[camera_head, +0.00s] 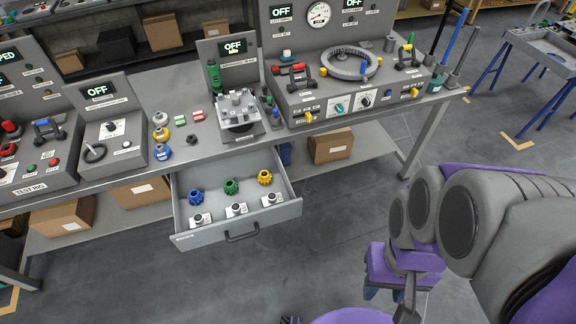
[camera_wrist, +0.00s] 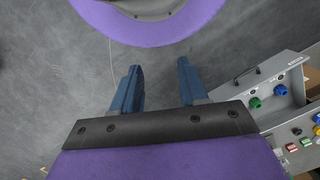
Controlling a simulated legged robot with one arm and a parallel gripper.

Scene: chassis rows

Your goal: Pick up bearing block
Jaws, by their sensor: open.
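An open grey drawer (camera_head: 185,238) juts out from under the bench. Near its front lie three small white blocks (camera_head: 236,209) with dark round parts, possibly the bearing blocks; I cannot tell which one is meant. Behind them in the drawer stand a blue knob-like part (camera_head: 196,198), a green one (camera_head: 231,186) and a yellow one (camera_head: 265,177). My gripper (camera_wrist: 158,68) has its two blue fingers apart, with only floor between them. It is empty and away from the drawer, which shows at the right of the wrist view (camera_wrist: 222,88).
The workbench (camera_head: 150,81) carries a grey panel box (camera_head: 345,100) and a small fixture (camera_head: 238,112) above the drawer. Cardboard boxes (camera_head: 332,145) sit on the lower shelf. Open floor (camera_head: 330,220) lies right of the drawer. A blue-legged table (camera_head: 545,50) stands far right.

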